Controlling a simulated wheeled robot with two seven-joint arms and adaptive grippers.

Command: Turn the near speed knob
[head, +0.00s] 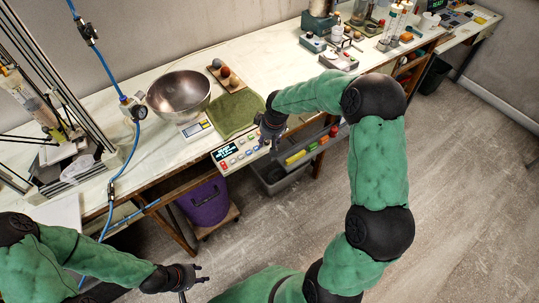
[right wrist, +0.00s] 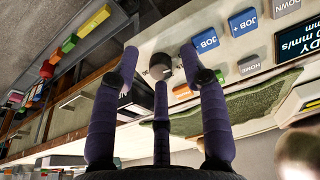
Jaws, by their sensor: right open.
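A white control panel (head: 224,166) with a lit display and coloured buttons sits at the bench's front edge in the head view. In the right wrist view the panel (right wrist: 225,58) shows blue JOB buttons, a HOME button and part of the display. A small dark grey knob (right wrist: 160,64) stands on it; its label cannot be read. My right gripper (right wrist: 159,70) is open, its three fingers spread around the knob with visible gaps. In the head view my right gripper (head: 268,132) hides the panel's right end. My left gripper (head: 196,279) is open and empty, low over the floor.
A metal bowl (head: 178,94), a green towel (head: 236,114) and a wooden board with balls (head: 226,76) lie behind the panel. A grey bin (head: 275,182) and a purple bucket (head: 205,203) are below the bench. A blue hose (head: 136,150) hangs at left.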

